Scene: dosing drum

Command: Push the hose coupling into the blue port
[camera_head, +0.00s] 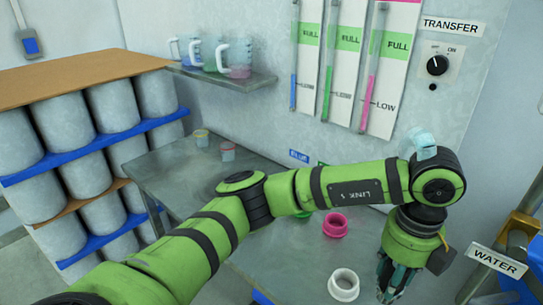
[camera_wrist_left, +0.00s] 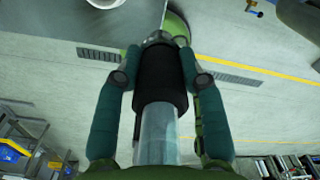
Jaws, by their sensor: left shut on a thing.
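My left gripper (camera_head: 392,284) is at the lower right of the head view, beside the white ring (camera_head: 343,284). In the left wrist view, its teal fingers (camera_wrist_left: 160,100) are shut on the black hose coupling (camera_wrist_left: 160,80), with a clear hose (camera_wrist_left: 158,135) running from it toward the camera. A small blue label (camera_head: 299,156) is on the wall edge behind the table. I see no blue port; my arm covers part of the table there. My right gripper is not in view.
A pink ring (camera_head: 336,224) and a partly hidden green ring (camera_head: 303,214) are on the grey table (camera_head: 180,165). A WATER sign (camera_head: 497,262) and pipes stand at the right. Jugs (camera_head: 235,58) sit on a wall shelf. Drums (camera_head: 65,122) are stacked at the left.

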